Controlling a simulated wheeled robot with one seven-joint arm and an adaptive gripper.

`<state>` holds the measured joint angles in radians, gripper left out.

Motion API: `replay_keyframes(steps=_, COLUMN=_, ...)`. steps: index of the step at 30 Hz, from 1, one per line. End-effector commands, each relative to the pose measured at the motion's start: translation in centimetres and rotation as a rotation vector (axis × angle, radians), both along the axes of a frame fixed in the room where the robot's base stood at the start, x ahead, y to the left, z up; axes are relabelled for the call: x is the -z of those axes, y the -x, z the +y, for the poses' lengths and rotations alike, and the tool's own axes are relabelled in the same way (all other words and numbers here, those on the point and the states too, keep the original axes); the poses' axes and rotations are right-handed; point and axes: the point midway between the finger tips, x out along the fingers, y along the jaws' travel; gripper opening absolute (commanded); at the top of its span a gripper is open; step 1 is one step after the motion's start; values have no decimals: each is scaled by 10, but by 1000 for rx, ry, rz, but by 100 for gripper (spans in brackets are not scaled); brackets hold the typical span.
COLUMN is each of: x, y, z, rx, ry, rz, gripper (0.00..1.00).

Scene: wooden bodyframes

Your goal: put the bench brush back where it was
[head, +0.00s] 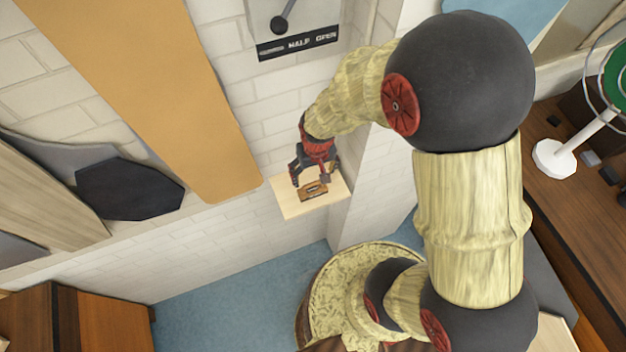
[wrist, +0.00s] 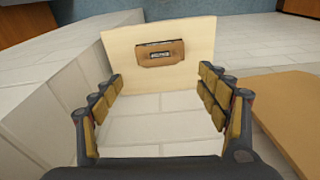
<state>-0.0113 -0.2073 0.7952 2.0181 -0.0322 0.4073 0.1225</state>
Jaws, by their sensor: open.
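A small brown wooden block (head: 313,191) with a dark-framed plate sits on a pale board (head: 332,199) that juts from the white brick wall. In the wrist view the block (wrist: 160,60) lies on the far part of the pale board (wrist: 200,35). I cannot tell whether this block is the bench brush or a holder for it; no bristles show. My gripper (head: 311,182) is over the board, close to the block. In the wrist view its fingers (wrist: 163,80) are spread, with nothing between them, and the block shows beyond their tips.
A tan panel (head: 150,80) stands against the wall to the left. A "HALF OPEN" sign (head: 297,43) is on the wall above. A wall corner is just right of the board. A wooden bench (head: 575,210) with a white-based fan (head: 565,158) is at right. Blue floor lies below.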

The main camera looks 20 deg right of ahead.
Motion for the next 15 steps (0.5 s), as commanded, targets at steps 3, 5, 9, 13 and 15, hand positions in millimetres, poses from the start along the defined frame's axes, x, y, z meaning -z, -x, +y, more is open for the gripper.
replay_keyframes(steps=3, x=-16, y=2, z=0, rx=0, ry=0, rz=-2, gripper=75)
replay_keyframes(steps=5, x=-21, y=2, z=0, rx=0, ry=0, rz=-2, gripper=75)
replay_keyframes(steps=9, x=-38, y=3, z=0, rx=-1, ry=0, rz=-13, gripper=75)
replay_keyframes(steps=13, x=-93, y=4, z=0, rx=-11, ry=0, rz=-71, gripper=75)
replay_keyframes(steps=15, x=-137, y=13, z=-1, rx=-20, ry=2, rz=-121, gripper=75)
